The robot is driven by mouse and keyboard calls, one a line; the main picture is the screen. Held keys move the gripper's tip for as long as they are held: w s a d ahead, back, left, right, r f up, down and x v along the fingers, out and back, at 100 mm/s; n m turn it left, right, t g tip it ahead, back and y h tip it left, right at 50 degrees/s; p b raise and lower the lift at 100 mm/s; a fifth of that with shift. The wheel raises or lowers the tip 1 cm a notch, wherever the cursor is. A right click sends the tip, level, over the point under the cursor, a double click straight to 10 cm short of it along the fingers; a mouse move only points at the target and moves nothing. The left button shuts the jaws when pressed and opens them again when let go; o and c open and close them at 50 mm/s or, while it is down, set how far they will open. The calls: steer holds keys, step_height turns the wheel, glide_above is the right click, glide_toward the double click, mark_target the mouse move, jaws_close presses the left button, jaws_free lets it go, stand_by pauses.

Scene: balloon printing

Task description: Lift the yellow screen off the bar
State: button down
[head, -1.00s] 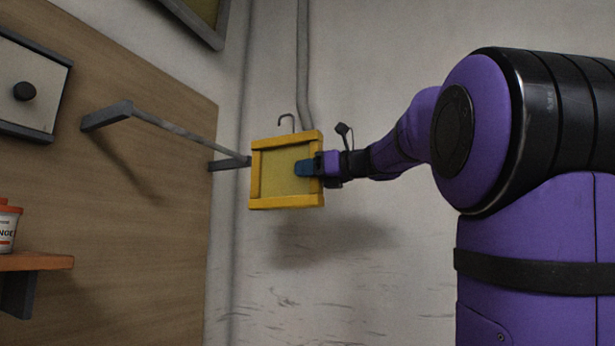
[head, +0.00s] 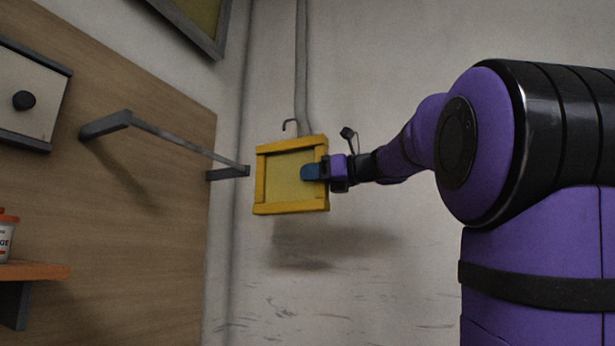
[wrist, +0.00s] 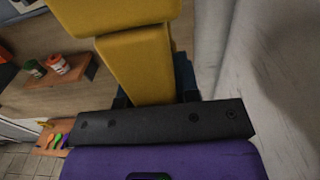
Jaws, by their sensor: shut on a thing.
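The yellow screen (head: 260,180) is a square yellow frame around a duller yellow mesh, with a dark hook on its top edge. In the head view it hangs in the air to the right of the bar (head: 185,139), its hook apart from the bar. My gripper (head: 312,172) is shut on the right side of its frame. In the wrist view the yellow frame (wrist: 138,65) fills the space above my gripper, and the fingers are mostly hidden behind it.
The bar runs between two dark brackets on a wooden panel (head: 150,230) at the left. An orange shelf (head: 35,271) with a tub stands out at lower left. A white panel with a black knob (head: 24,100) is above it. A plain wall is behind the screen.

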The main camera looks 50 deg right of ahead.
steer(key=v, duration=1)
stand_by(0.8)
